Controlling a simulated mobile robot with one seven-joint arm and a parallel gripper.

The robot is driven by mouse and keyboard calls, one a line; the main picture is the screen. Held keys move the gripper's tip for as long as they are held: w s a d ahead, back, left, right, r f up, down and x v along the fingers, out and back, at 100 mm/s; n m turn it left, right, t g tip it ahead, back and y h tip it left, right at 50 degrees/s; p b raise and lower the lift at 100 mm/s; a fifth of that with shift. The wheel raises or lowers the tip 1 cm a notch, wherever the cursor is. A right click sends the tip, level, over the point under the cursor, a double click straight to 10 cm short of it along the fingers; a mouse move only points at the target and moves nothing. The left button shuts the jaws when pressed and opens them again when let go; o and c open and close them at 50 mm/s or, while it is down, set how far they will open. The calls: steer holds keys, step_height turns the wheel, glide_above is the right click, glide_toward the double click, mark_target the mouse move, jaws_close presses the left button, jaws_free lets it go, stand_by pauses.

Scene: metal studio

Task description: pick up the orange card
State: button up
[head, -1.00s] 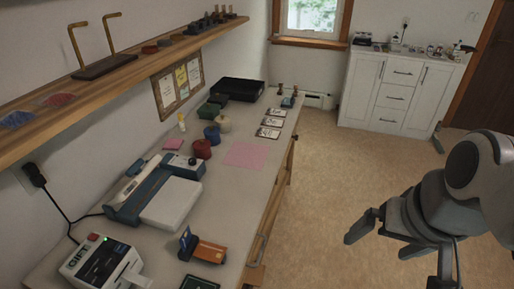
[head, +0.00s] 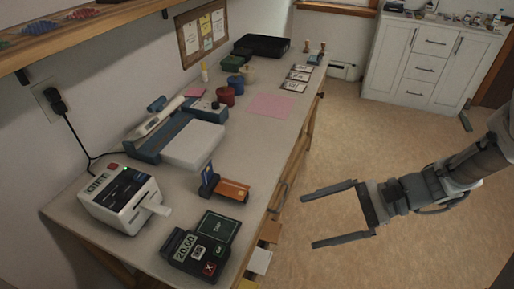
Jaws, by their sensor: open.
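The orange card (head: 233,190) lies on the workbench in the head view, at the right end of a small dark blue stand or holder (head: 208,181) close to the bench's front edge. It looks flat, with its right end towards the edge; how it rests on the holder is too small to tell. My gripper (head: 307,219) is open and empty. It is to the right of the card, out past the bench edge with the floor behind it, its two fingers pointing left towards the bench. It touches nothing.
On the workbench (head: 258,135), a payment terminal (head: 196,247) showing 20.00 and a white GIFT machine (head: 124,200) stand nearer than the card. A laminator-like device (head: 195,145) is behind it. Papers (head: 259,262) hang by the front edge. Floor to the right is clear.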

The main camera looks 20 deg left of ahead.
steer(key=w+f+m+t+y+b, duration=0.55)
steer(key=w+f+m, duration=0.25)
steer(key=f, duration=0.3)
steer(key=b, duration=0.2)
glide_toward(247, 194)
steer(key=a, duration=0.3)
steer(key=shift+m+g, duration=0.25)
steer(key=shift+m, duration=0.05)
steer(key=shift+w+a+b, duration=0.15)
steer(key=shift+a+b, duration=0.15)
steer(key=shift+a, duration=0.65)
steer(key=shift+w+a+b, duration=0.2)
steer(key=shift+a+b, duration=0.15)
steer(key=shift+a, duration=0.6)
steer(key=shift+w+a+b, duration=0.15)
steer(key=shift+a+b, duration=0.15)
steer(key=shift+a, duration=0.65)
steer(key=shift+c, duration=0.2)
steer(key=c, duration=1.3)
